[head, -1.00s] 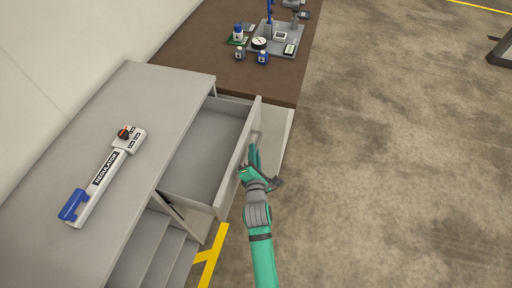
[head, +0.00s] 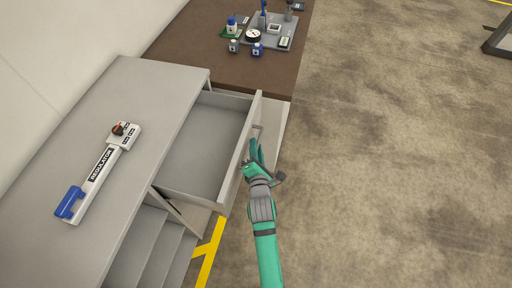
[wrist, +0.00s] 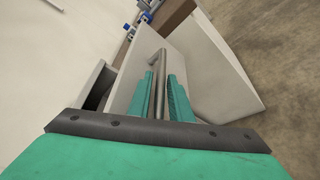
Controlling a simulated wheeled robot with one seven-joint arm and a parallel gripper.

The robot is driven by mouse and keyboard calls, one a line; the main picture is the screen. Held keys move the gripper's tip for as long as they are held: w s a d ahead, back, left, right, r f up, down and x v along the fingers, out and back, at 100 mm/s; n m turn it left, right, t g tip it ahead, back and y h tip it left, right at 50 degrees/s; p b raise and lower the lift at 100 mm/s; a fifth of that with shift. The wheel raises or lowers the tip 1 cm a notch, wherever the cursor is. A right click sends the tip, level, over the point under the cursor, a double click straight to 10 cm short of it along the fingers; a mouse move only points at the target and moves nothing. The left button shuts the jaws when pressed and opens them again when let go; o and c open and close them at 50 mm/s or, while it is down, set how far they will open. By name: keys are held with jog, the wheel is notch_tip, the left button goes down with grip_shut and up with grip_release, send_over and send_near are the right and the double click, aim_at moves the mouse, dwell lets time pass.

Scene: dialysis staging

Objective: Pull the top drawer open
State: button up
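The top drawer (head: 207,150) of the grey cabinet stands well out from the cabinet, and its inside looks empty. Its front panel (head: 242,150) faces right, toward my arm. My gripper (head: 254,152) is at the outer side of that panel, at the drawer handle (head: 259,130). In the wrist view the handle bar (wrist: 160,58) runs between the two green fingers of my gripper (wrist: 162,90), which are close on either side of it. The exact finger contact is partly hidden in the head view.
A regulator tool (head: 98,175) with a blue end lies on the cabinet top (head: 150,90). Lower grey drawer fronts or steps (head: 150,245) show below. A brown table (head: 185,45) behind holds a grey board (head: 284,20) and small bottles.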

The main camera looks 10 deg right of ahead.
jog(key=v, duration=1)
jog(key=shift+s, duration=0.4)
jog(key=shift+r, duration=0.15)
jog(key=s+a+r+m+y, duration=0.1)
jog(key=s+a+m, duration=0.2)
jog(key=s+m, duration=0.4)
jog(key=s+a+r+m+y, duration=0.1)
jog(key=s+a+m, duration=0.3)
jog(key=s+m, duration=0.4)
jog(key=s+a+r+m, duration=0.1)
jog(key=s+a+m, duration=0.2)
jog(key=s+m, duration=0.4)
jog(key=s, duration=0.4)
jog(key=shift+s+a+y, duration=0.2)
jog(key=shift+a+y, duration=0.15)
jog(key=shift+y, duration=0.05)
